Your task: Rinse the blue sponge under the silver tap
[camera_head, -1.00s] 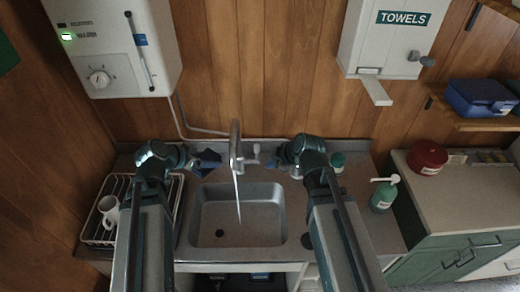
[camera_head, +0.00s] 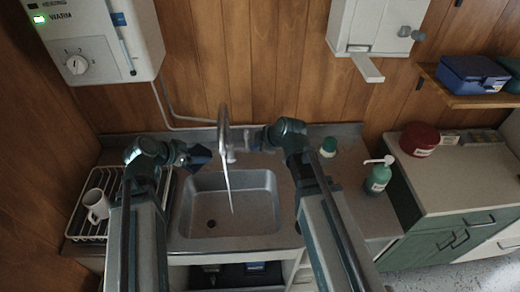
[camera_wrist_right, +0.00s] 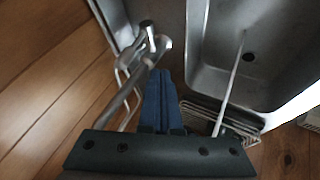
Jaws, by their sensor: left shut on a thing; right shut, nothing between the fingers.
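The blue sponge (camera_head: 200,156) is dark and partly hidden by my left gripper (camera_head: 190,155), which is shut on it at the sink's back left corner. The silver tap (camera_head: 223,125) stands behind the sink (camera_head: 245,228), and a thin stream of water (camera_head: 228,190) runs from it into the basin. The sponge is left of the stream, apart from it. My right gripper (camera_head: 252,138) is shut and empty just right of the tap. In the right wrist view its closed fingers (camera_wrist_right: 160,90) are beside the tap (camera_wrist_right: 150,45); the sponge cannot be made out there.
A white mug (camera_head: 96,205) stands in the dish rack (camera_head: 84,230) left of the sink. A green soap bottle (camera_head: 377,180) and a small green-topped pot (camera_head: 328,147) stand to the right. A heater (camera_head: 95,45) and towel dispenser (camera_head: 375,30) hang on the wall.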

